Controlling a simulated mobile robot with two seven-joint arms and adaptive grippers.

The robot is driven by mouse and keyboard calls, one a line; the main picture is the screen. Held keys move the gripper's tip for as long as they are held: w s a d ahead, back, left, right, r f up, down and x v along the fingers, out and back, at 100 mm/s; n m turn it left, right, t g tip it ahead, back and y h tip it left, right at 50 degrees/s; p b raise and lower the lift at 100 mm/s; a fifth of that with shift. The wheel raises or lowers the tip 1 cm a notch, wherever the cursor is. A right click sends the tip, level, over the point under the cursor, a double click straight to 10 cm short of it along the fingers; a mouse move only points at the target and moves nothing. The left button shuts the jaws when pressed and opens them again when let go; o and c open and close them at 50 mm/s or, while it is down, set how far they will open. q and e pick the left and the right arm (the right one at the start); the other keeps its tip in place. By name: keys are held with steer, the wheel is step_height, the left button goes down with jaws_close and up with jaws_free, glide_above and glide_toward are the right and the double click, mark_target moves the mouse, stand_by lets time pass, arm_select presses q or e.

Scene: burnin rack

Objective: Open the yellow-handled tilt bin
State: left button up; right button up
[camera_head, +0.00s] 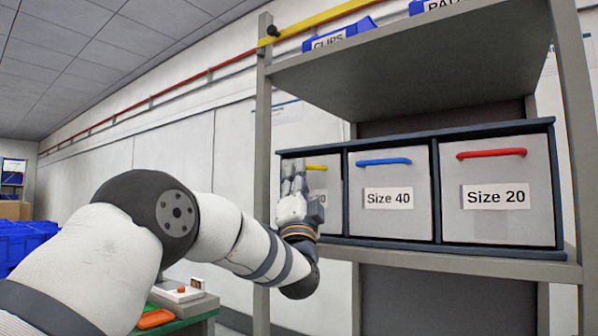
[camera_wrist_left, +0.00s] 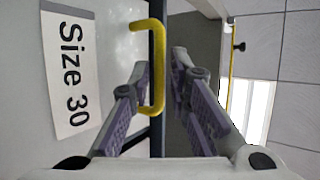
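The yellow-handled tilt bin (camera_head: 331,201) is the leftmost of three grey bins in the rack. Its label reads "Size 30" in the left wrist view (camera_wrist_left: 72,65), and its face looks closed. The yellow handle (camera_head: 317,168) is partly behind my left gripper (camera_head: 295,180), which is raised in front of the bin's left side. In the left wrist view, the yellow handle (camera_wrist_left: 160,65) lies between the two fingertips of the left gripper (camera_wrist_left: 160,62). The fingers are apart, one on each side of the handle bar; contact cannot be made out. My right gripper is out of view.
A blue-handled bin (camera_head: 395,215) marked "Size 40" and a red-handled bin (camera_head: 480,222) marked "Size 20" stand to the right. A grey shelf (camera_head: 410,75) overhangs the bins. A rack post (camera_head: 263,140) stands just left of the gripper.

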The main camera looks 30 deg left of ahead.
arm_select(q)
steer(key=shift+x, duration=1.25)
jaws_close()
steer(key=shift+w+f, duration=0.1)
